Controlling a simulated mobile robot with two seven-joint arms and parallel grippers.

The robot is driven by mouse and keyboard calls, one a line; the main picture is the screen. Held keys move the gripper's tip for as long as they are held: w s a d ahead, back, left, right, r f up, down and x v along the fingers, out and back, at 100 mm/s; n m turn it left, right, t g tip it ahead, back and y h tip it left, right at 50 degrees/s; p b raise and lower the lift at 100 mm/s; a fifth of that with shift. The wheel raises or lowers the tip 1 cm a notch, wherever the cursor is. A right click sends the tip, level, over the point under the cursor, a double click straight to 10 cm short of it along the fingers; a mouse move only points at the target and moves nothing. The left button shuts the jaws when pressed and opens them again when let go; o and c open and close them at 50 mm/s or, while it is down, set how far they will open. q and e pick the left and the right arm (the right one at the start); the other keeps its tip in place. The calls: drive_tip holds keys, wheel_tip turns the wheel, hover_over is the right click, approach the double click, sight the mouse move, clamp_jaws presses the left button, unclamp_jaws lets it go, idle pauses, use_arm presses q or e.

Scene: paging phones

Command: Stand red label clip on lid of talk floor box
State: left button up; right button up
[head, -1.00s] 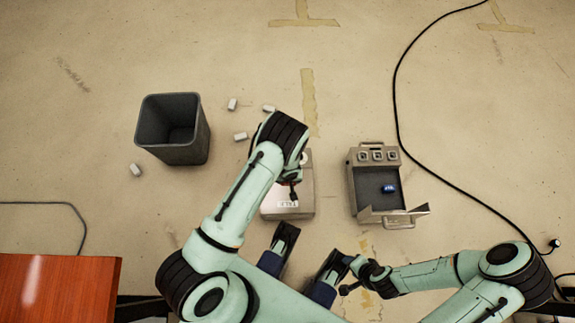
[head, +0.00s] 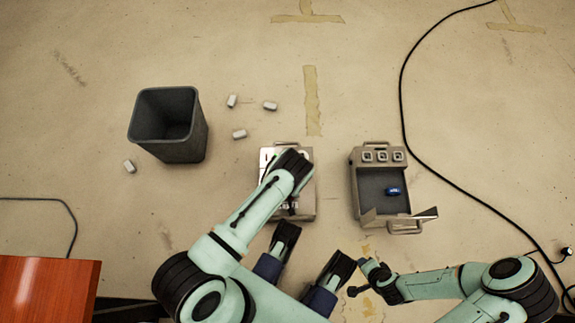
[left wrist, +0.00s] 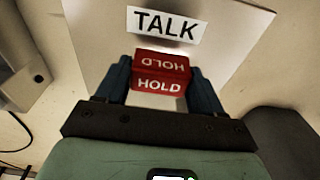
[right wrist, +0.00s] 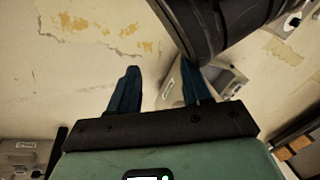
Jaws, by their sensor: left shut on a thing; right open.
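The red label clip (left wrist: 161,72), marked HOLD on two faces, is between the fingers of my left gripper (left wrist: 160,84) in the left wrist view. My left gripper is shut on it. Behind it is the pale lid of the talk floor box (left wrist: 95,38), with the white TALK label (left wrist: 167,25) just above the clip. I cannot tell whether the clip touches the lid. In the head view my left wrist covers much of the talk floor box (head: 305,207) and hides the clip. My right gripper (right wrist: 160,85) is open and empty, low at right of centre in the head view (head: 358,279).
An open grey box (head: 357,190) with a blue item (head: 392,191) inside stands right of the talk box. A dark bin (head: 168,150) and several white pieces (head: 239,134) lie to the left. A black cable (head: 403,105) crosses the floor at right.

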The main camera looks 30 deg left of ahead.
use_arm(q)
drive_tip(key=shift+f+b, duration=0.45)
drive_tip(key=shift+f, duration=1.1)
use_arm(e)
drive_tip(key=shift+s+d+f+g, duration=0.2)
drive_tip(key=shift+s+f+g, duration=0.3)
drive_tip(key=shift+s+f, duration=0.75)
drive_tip(key=shift+s, duration=0.15)
use_arm(q)
drive_tip(key=shift+f, duration=0.15)
drive_tip(key=o, duration=1)
use_arm(e)
drive_tip(key=shift+s, duration=0.1)
